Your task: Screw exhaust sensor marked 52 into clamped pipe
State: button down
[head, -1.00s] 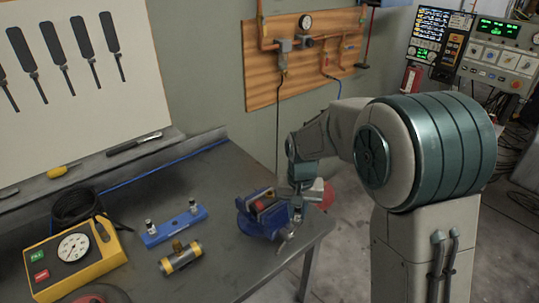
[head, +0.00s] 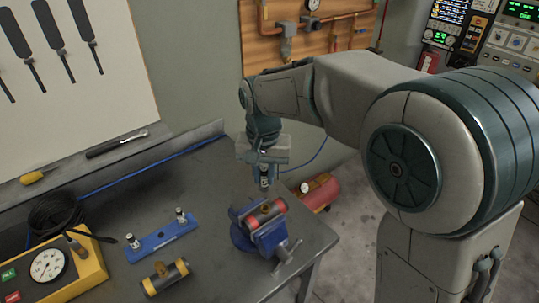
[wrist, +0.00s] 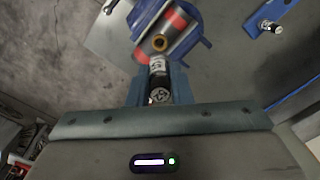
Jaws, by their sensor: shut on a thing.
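My gripper (head: 264,183) is shut on a small silver and black sensor (wrist: 158,80), which also shows in the head view between the fingers. Its label is too small to read surely. The clamped pipe (head: 266,212) has red bands and sits in the blue vise (head: 243,238) at the table's right end. The sensor's tip appears just below the port in that picture. I cannot tell whether they touch. In the head view my gripper is just above and behind the pipe.
A blue rack (head: 160,243) holds two upright sensors. A loose yellow-banded pipe (head: 166,277) lies in front of it. A yellow gauge box (head: 80,270) and black coiled cable (head: 58,212) are at left. The table between rack and vise is clear.

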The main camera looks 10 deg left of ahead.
aim_at(265, 191)
jog(key=shift+w+f, duration=0.1)
jog(key=shift+w, duration=0.4)
jog(key=shift+s+f+b, duration=0.35)
jog(key=shift+f+b, duration=0.05)
jog(key=shift+b, duration=0.1)
jog(key=shift+w+f+b, duration=0.1)
jog(key=shift+f+b, duration=1.85)
jog(key=shift+f, duration=0.75)
jog(key=shift+f+b, duration=0.55)
jog(key=shift+f, duration=0.25)
jog(key=shift+m, duration=0.3)
